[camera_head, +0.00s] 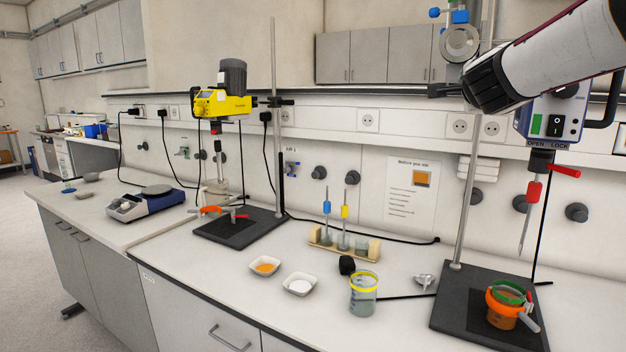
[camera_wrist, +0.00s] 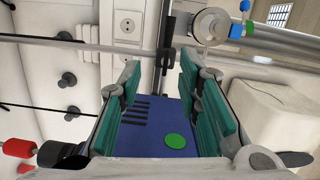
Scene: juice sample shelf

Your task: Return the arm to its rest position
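My arm (camera_head: 555,60) reaches in from the upper right in the head view, raised above the bench. A blue surface (camera_wrist: 165,130) with a green disc and dark slots shows behind the gap.
The right stand's rod (camera_head: 470,185) is close to my gripper. A beaker with a green and orange rim (camera_head: 503,318) sits on that stand's base. A yellow-rimmed beaker (camera_head: 363,300), two white dishes (camera_head: 265,266) (camera_head: 300,285) and a tube rack (camera_head: 335,245) stand on the bench.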

